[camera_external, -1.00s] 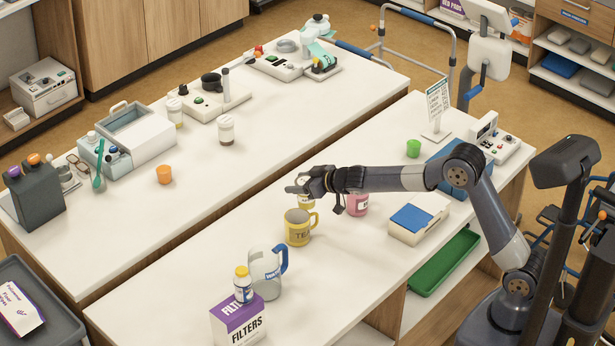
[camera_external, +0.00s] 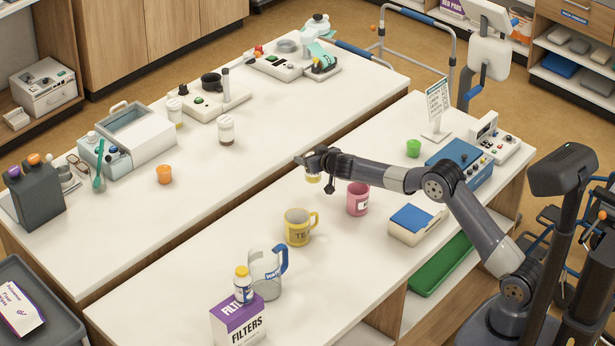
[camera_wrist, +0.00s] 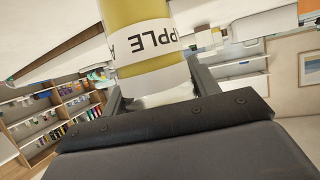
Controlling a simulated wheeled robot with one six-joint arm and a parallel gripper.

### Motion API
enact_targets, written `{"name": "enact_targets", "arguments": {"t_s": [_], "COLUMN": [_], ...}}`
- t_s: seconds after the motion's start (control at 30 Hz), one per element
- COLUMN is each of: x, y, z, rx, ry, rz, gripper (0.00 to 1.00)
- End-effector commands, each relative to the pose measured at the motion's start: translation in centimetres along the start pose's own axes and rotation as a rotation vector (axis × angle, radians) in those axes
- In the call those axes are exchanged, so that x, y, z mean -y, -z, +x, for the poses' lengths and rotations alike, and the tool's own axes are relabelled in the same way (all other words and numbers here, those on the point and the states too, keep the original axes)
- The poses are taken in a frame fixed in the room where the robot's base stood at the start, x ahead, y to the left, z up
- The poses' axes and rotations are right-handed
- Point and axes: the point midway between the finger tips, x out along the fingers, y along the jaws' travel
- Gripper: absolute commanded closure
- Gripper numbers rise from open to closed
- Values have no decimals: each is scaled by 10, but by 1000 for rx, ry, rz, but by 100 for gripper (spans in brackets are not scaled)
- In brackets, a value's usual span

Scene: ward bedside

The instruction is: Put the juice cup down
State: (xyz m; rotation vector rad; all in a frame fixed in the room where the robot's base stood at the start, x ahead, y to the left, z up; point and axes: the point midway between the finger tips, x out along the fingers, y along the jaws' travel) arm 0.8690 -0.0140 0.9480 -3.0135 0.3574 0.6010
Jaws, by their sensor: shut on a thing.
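The juice cup is yellow with a white label reading "APPLE" and fills the upper middle of the wrist view (camera_wrist: 138,25). My gripper (camera_wrist: 150,85) is shut on it, with one finger on each side. In the external view, my gripper (camera_external: 314,164) holds the cup (camera_external: 313,178) just below its jaws, largely covering it. The cup appears over the near table (camera_external: 350,265), towards its far long edge. The gap between cup and tabletop is hard to judge.
A yellow mug (camera_external: 297,228) stands in front of the cup and a pink mug (camera_external: 357,199) to its right.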

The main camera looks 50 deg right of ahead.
Motion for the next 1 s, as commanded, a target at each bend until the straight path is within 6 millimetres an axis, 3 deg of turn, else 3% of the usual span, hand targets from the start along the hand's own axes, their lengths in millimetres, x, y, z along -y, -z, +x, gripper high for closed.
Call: {"name": "enact_targets", "arguments": {"t_s": [0.4,0.87,0.9,1.0], "x": [0,0,0,0], "y": [-42,-47,-46,-46], "z": [18,20,19,19], "rx": [-2,-3,-2,-1], "ry": [1,1,1,1], "rz": [-1,0,0,0], "gripper": [70,70,40,32]}}
